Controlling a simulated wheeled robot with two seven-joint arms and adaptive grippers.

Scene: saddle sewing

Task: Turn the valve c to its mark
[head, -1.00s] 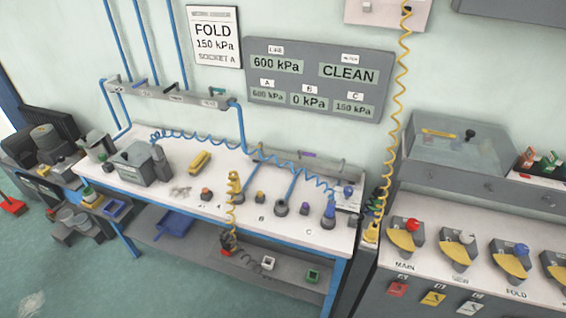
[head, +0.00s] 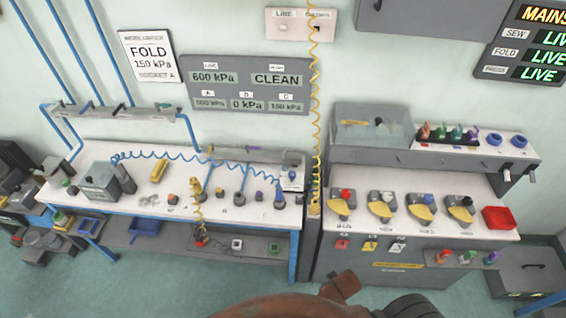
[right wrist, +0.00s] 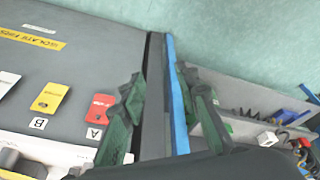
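The row of valve positions labelled A, B and C runs along the front of the white bench (head: 130,200) in the head view. A small purple-topped knob (head: 258,197) stands by the letter C; its mark is too small to read. A blue fitting (head: 279,196) stands right of it, with a blue coiled hose (head: 215,146) above. The C readout on the grey wall panel (head: 245,100) appears to read 150 kPa. My right gripper (right wrist: 160,85) is open and empty in the right wrist view, its green fingers apart. My left gripper is not in view.
A grey cabinet (head: 330,245) with yellow-handled levers stands right of the bench. A red tray (head: 499,217) sits at its right end. In the right wrist view, a blue post (right wrist: 178,100) lies beyond the fingers. A yellow coiled hose (head: 317,120) hangs between bench and cabinet.

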